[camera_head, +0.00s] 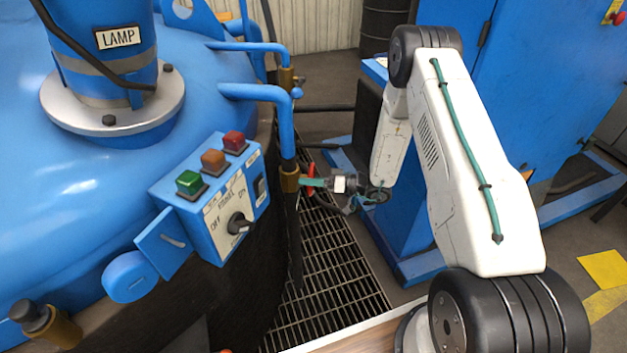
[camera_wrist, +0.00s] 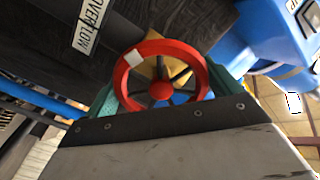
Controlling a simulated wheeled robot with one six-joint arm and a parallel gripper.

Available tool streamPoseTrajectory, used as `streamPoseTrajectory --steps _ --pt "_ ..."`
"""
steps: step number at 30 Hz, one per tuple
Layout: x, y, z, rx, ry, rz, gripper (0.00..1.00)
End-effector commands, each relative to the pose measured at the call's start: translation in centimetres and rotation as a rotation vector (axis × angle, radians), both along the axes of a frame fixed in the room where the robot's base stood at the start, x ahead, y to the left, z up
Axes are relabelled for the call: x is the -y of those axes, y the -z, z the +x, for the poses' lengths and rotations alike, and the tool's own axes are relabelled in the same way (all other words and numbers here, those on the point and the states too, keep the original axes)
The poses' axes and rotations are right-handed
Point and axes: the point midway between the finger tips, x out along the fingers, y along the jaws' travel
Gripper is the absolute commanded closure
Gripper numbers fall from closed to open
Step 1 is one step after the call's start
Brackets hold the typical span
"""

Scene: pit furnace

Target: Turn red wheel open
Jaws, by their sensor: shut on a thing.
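The red wheel (camera_wrist: 161,91) fills the middle of the wrist view, a red ring with dark spokes, a red hub and a pale mark on its upper left rim. My gripper (camera_wrist: 165,98) is shut on it, with a green finger on each side of the rim. In the head view my gripper (camera_head: 312,182) is small, beside the brass fitting on the blue pipe. Only a bit of the red wheel (camera_head: 311,170) shows there, partly hidden by the gripper.
A blue pipe (camera_head: 285,125) with a brass fitting (camera_head: 290,179) runs down beside the blue furnace. A control box (camera_head: 222,205) with coloured buttons and a knob is on the left. An OVERFLOW label (camera_wrist: 90,25) is near the wheel. Floor grating (camera_head: 330,265) lies below.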

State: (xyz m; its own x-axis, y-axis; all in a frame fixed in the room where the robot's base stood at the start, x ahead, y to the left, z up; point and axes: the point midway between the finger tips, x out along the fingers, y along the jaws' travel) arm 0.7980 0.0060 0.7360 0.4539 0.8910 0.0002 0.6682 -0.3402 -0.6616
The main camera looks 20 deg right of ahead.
Motion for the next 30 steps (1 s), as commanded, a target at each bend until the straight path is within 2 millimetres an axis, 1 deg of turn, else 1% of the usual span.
streamPoseTrajectory --steps 6,15,21,30 --pt "-0.01 -0.02 0.19 0.163 0.0 -0.081 0.33" --pt "0.04 0.02 0.26 0.316 0.001 -0.16 0.33" --pt "0.05 0.03 0.28 0.365 0.001 -0.185 0.33" --pt "0.07 0.04 0.29 0.383 0.001 -0.194 0.33"
